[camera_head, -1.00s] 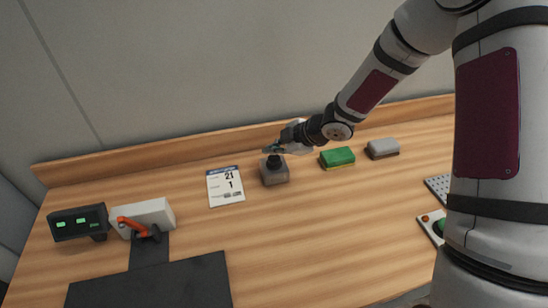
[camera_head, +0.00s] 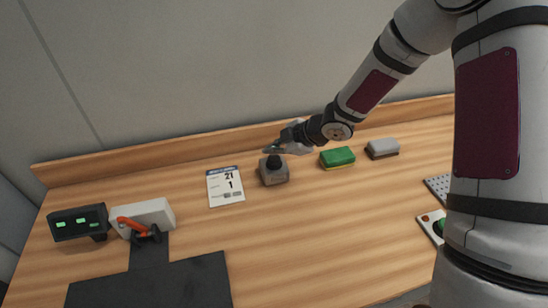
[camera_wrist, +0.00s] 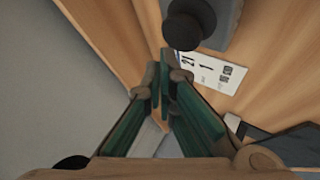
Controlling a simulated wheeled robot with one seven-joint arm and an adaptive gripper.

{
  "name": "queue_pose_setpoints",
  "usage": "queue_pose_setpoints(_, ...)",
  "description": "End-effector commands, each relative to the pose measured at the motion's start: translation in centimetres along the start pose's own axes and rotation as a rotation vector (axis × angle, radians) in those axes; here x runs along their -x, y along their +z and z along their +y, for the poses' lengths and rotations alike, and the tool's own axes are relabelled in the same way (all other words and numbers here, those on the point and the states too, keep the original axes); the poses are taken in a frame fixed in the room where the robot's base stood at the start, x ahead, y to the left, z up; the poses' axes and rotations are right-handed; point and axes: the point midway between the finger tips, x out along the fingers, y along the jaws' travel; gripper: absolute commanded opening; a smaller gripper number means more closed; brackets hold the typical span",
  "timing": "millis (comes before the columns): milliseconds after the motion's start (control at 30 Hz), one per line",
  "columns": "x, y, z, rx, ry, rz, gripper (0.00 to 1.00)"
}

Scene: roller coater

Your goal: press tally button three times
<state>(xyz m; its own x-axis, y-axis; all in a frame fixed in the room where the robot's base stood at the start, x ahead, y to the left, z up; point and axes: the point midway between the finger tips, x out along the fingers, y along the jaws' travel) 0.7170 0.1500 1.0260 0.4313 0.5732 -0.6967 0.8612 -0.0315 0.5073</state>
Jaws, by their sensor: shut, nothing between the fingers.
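The tally button seems to be the grey block with a round black knob (camera_head: 274,162) on top, standing upright on the wooden bench right of the printed card. In the wrist view the black knob (camera_wrist: 183,28) shows at the top, beyond my fingertips and a little to their right. My gripper (camera_head: 270,149) is at the knob's height or just above it, at its back edge in the head view. I cannot tell whether it touches. In the wrist view the green-padded fingers (camera_wrist: 165,70) are closed together with nothing between them.
A white card (camera_head: 226,187) printed 21 and 1 lies left of the block. A green sponge (camera_head: 337,157) and a grey block (camera_head: 382,148) lie to its right. The front middle is clear.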

Motion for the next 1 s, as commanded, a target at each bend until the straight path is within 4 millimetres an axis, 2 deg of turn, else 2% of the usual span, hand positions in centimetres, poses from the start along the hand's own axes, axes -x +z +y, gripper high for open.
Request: queue_pose_setpoints(1000, -0.63, 0.44, -0.46, 0.0, 0.0, 0.0, 0.0)
